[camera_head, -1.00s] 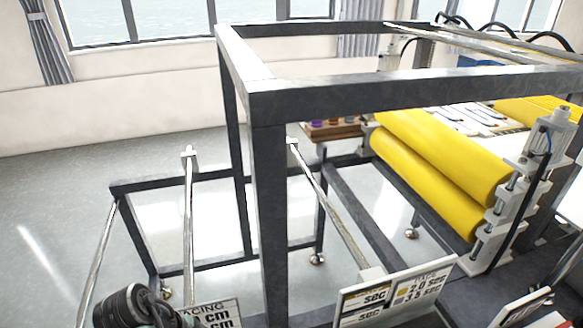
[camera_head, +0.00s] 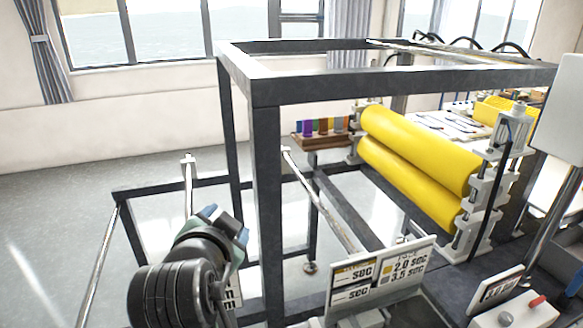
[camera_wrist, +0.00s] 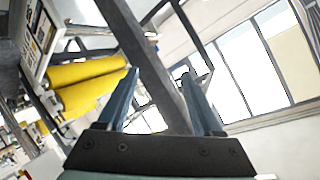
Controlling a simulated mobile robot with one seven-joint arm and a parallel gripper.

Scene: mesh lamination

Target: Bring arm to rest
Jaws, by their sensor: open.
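My gripper (camera_wrist: 160,95) shows in the wrist view with its two blue-grey fingers apart and nothing between them. Beyond the fingers is a dark post of the machine frame, with windows to the right. In the head view my arm rises at the lower left, in front of the frame's lower rails; the fingers cannot be made out there. The dark metal frame (camera_head: 266,190) of the machine stands just right of the arm. Two yellow rollers (camera_head: 415,150) sit behind it, and they also show at the left of the wrist view (camera_wrist: 85,85).
A sign with seconds values (camera_head: 380,278) stands at the front, right of my arm. A small wooden shelf with coloured items (camera_head: 320,138) is behind the frame. A red button (camera_head: 537,300) is at the lower right. The floor at the left (camera_head: 50,230) is open.

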